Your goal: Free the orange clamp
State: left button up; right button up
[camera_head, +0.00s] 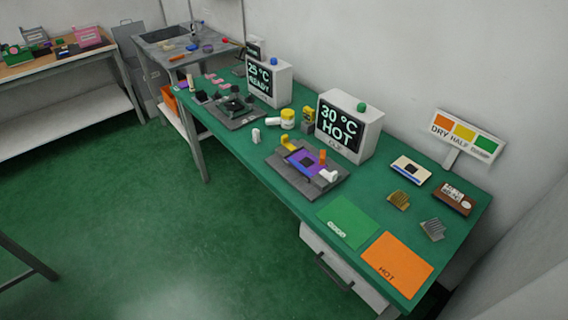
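An orange clamp (323,157) stands at the right back side of a grey fixture (290,178) on the green bench. A purple board (301,156) with a dark square chip lies in the fixture, beside the orange clamp. A yellow clamp-like part (289,143) is at the fixture's back left. A white lever-like part (329,175) is at its front right. Whether the orange clamp presses on the board is too small to tell. Neither of my grippers is in view.
A "30 °C HOT" display box (348,128) stands behind the fixture. A second fixture (232,108) and a "25 °C READY" box (268,82) are farther left. Green (346,221) and orange "HOT" (398,265) mats lie at the right, near small heatsink-like blocks (398,200).

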aim_at(322, 158)
jog(key=z, duration=1.7)
jog(key=k, duration=0.1)
jog(key=u, duration=2.5)
jog(key=i, duration=0.6)
jog(key=z, duration=0.5)
